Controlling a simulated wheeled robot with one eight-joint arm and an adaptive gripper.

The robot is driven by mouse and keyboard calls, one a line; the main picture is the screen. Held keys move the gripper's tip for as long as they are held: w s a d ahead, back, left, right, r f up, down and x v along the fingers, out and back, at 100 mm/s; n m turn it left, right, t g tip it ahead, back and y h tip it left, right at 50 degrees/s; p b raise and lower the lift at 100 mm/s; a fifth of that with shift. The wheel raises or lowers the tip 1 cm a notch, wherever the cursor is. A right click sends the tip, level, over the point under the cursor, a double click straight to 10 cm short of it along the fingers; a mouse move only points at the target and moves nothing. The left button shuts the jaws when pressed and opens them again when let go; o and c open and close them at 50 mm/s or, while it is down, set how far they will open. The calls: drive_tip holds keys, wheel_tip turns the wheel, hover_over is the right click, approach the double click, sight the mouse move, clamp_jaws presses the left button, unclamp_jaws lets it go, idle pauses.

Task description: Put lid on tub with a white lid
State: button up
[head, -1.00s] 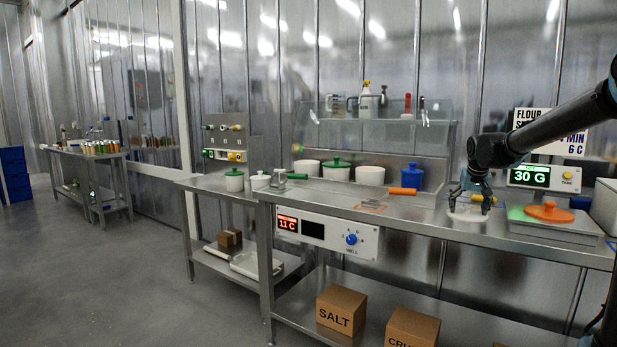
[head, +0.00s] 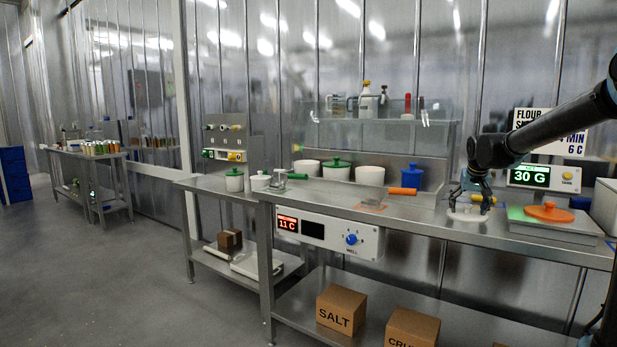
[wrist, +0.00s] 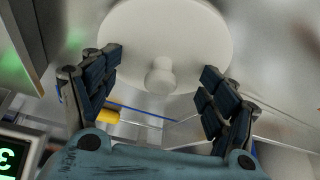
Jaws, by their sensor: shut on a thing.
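The white lid (head: 467,216) is a round disc at or just above the right part of the steel counter; I cannot tell whether it touches. In the wrist view the lid (wrist: 190,30) shows its round knob, between the fingers. My gripper (head: 470,197) points down over it and is shut on it; it also shows in the wrist view (wrist: 160,80). White tubs stand to the left: a small one (head: 260,182) that seems to have a white top, and two larger ones (head: 307,170) (head: 370,176) at the back. I cannot see inside them.
An orange-handled tool (head: 402,191) lies between. A scale (head: 555,226) with an orange lid (head: 549,212) is close on the right. The counter's front strip is clear.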

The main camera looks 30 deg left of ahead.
drive_tip(key=shift+r, duration=0.5)
clamp_jaws()
drive_tip(key=shift+w+r, duration=0.1)
drive_tip(key=shift+r, duration=1.6)
drive_tip(key=shift+r, duration=0.1)
